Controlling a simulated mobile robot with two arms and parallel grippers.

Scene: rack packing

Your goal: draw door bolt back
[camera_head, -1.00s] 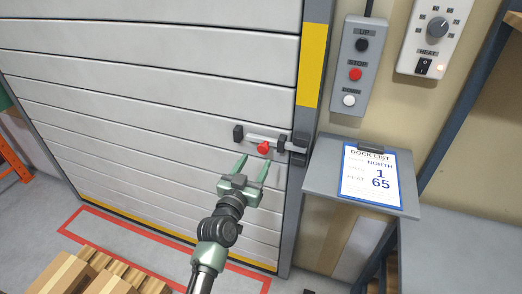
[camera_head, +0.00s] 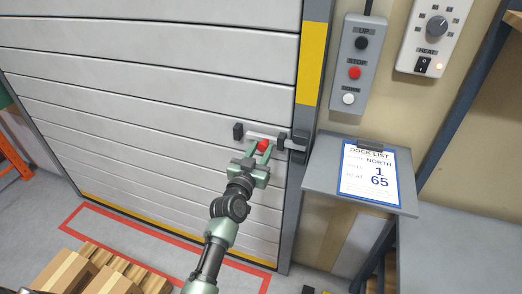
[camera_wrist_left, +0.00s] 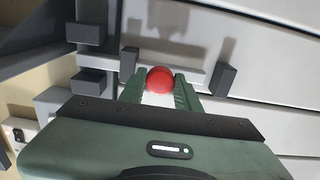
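The door bolt (camera_head: 262,136) is a grey bar on the roller door, held between dark brackets near the door's right edge. Its red knob (camera_head: 263,146) sticks out from the bar. A dark keeper (camera_head: 300,141) sits on the door frame to the right; how far the bar's end reaches into it is hard to tell. My left gripper (camera_head: 261,149) is at the knob, its green fingers closed in on either side. In the left wrist view the red knob (camera_wrist_left: 160,79) sits between the two fingertips, which appear to touch it. My right gripper is not in view.
A grey shelf (camera_head: 318,190) with a dock list (camera_head: 370,175) juts out right of the bolt. Above it are a button box (camera_head: 355,72) and a heat control (camera_head: 428,38). The door face left of the bolt is clear.

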